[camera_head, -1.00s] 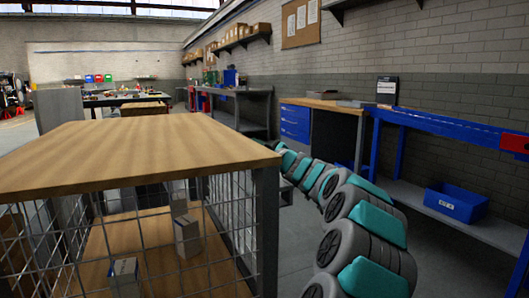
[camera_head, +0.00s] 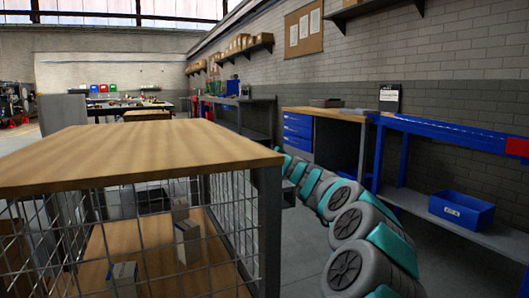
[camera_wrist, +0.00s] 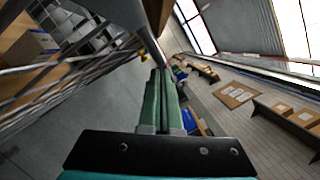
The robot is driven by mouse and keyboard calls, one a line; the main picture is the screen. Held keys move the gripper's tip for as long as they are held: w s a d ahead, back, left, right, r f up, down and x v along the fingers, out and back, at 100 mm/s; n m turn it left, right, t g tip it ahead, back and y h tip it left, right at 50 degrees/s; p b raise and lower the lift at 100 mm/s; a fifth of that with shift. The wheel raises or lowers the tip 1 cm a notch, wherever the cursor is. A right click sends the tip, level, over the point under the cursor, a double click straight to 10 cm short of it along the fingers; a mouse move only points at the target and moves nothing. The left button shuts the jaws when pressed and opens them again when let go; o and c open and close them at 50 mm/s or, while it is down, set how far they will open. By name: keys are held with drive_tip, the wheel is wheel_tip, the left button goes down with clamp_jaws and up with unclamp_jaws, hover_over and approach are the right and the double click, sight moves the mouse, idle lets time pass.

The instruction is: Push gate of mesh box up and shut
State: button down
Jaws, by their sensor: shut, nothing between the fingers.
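The mesh box has a wooden top (camera_head: 130,155), dark corner posts and wire mesh sides. Small grey cartons (camera_head: 187,240) stand on its wooden floor, seen through the mesh. I cannot tell for sure which mesh panel is the gate. My arm runs along the box's right side toward its far end, where the gripper is hidden in the head view. In the wrist view my gripper (camera_wrist: 160,75) is shut and empty, its green fingers together. A mesh panel (camera_wrist: 75,65) is left of the fingers, and a grey bar runs close by their tips; contact is unclear.
A blue workbench (camera_head: 450,135) with a blue bin (camera_head: 461,208) on its lower shelf stands at the right. A drawer bench (camera_head: 298,133) stands farther back. Floor shows between the box and the benches, partly taken up by my arm.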

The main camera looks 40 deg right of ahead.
drive_tip(key=s+d+f, duration=0.3)
drive_tip(key=s, duration=0.7)
drive_tip(key=shift+s+f, duration=0.3)
drive_tip(key=shift+s, duration=0.05)
